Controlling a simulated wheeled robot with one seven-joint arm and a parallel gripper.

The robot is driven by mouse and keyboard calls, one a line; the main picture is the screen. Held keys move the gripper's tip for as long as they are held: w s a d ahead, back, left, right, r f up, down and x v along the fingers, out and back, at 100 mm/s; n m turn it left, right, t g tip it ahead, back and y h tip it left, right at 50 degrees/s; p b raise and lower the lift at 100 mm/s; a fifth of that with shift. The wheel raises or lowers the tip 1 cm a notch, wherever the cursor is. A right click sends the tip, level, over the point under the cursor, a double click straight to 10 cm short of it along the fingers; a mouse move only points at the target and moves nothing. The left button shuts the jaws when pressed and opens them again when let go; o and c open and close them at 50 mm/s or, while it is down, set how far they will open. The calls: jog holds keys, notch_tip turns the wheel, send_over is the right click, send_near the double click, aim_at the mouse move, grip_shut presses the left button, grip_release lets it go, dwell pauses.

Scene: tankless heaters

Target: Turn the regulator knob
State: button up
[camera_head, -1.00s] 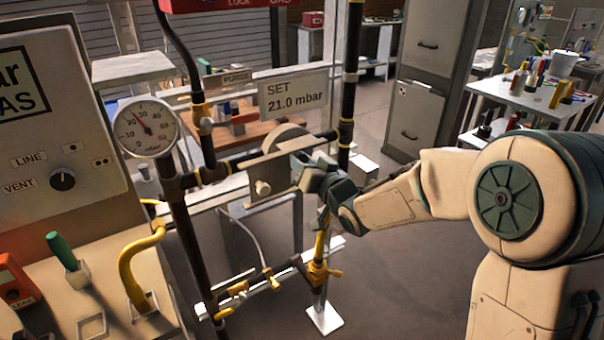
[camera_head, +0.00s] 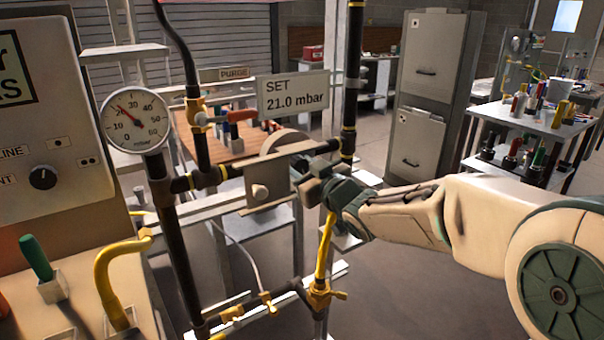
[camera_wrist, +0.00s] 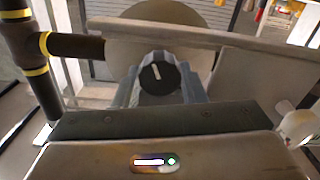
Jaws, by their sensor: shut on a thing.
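The regulator (camera_head: 285,142) is a round grey body on the black pipe, with a flat metal plate (camera_head: 262,195) in front of it. The regulator knob (camera_wrist: 157,73) is black with a white mark, seen in the wrist view between my fingers. My gripper (camera_wrist: 157,88) is shut on it, a finger on each side. In the head view my gripper (camera_head: 318,184) is at the plate's right end and hides the knob. The pressure gauge (camera_head: 136,122) has its needle near 20. A sign (camera_head: 292,94) reads SET 21.0 mbar.
Black vertical pipes (camera_head: 180,240) and yellow gas fittings (camera_head: 320,292) stand close around my gripper. A panel with a dial (camera_head: 43,177) is at the left. A cart with bottles (camera_head: 530,122) stands at the back right. Floor at the lower right is clear.

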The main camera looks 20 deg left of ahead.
dwell(0.4)
jog(key=o, duration=0.7)
